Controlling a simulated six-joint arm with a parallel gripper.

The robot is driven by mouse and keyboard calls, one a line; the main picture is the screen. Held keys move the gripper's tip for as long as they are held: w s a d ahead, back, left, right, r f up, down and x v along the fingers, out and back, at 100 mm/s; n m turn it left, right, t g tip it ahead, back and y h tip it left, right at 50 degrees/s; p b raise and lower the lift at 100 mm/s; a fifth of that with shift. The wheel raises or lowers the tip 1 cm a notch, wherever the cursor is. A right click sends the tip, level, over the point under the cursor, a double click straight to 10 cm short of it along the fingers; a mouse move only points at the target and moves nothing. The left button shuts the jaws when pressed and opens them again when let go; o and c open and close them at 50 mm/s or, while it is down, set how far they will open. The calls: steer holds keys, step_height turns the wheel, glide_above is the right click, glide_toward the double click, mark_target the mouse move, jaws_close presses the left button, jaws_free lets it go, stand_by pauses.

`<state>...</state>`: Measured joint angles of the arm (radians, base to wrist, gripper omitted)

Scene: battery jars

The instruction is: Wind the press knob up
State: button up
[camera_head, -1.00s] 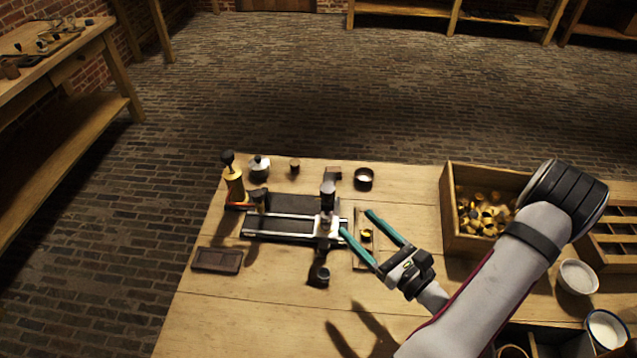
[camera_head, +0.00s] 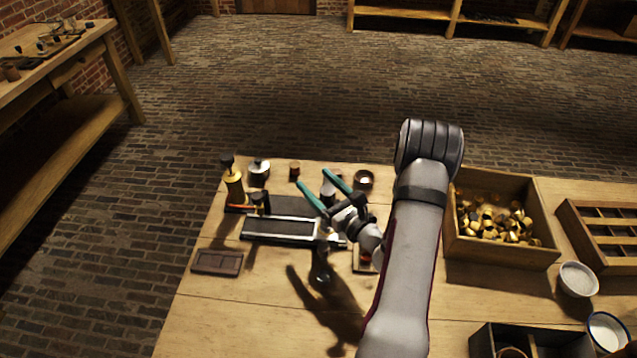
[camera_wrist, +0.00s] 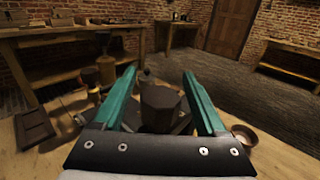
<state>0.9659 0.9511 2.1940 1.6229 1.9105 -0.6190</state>
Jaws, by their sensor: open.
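The press (camera_head: 262,228) stands on the bench at the centre left, a dark bed with pale metal rails. Its dark knob (camera_head: 328,190) is partly hidden by my gripper in the head view. In the wrist view the faceted dark knob (camera_wrist: 160,106) sits upright between my two teal fingers. My gripper (camera_head: 318,183) is open, with a finger on each side of the knob; it also shows in the wrist view (camera_wrist: 158,82). I see gaps beside the knob, so the fingers seem apart from it.
A brass bottle-like tool (camera_head: 234,187) and a metal pot (camera_head: 259,172) stand behind the press. A small round cup (camera_head: 363,179) is at its back right. A dark tray (camera_head: 217,262) lies front left. A wooden crate (camera_head: 455,220) of brass pieces stands right.

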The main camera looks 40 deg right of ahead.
jaws_close()
steer(key=shift+a+n+y, duration=0.25)
steer(key=shift+n+y, duration=0.55)
steer(key=shift+y, duration=0.45)
steer(key=shift+a+n+y, duration=0.2)
steer(key=shift+n+y, duration=0.6)
steer(key=shift+y, duration=0.45)
jaws_free()
steer(key=shift+s, duration=0.15)
